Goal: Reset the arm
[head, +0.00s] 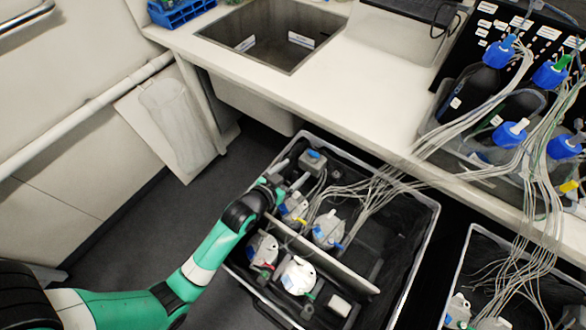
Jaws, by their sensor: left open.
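My left arm comes in from the lower left, green, white and black. Its gripper (291,173) is over the back left part of a black tray with a pale rim (408,275). The jaws are open, with the fingers apart and pointing to the back right. A grey block with a blue spot (313,160) is just beyond the fingertips. I cannot tell whether they touch it. Nothing shows held between the fingers. My right gripper is not in view.
Several white bottles (328,229) with tubes stand in the tray, with a pale divider (335,262) between them. Tube bundles (380,182) run to blue-capped bottles (475,88) on the white bench (365,110). A second tubed tray (465,247) is at lower right. Dark floor (150,235) is clear at left.

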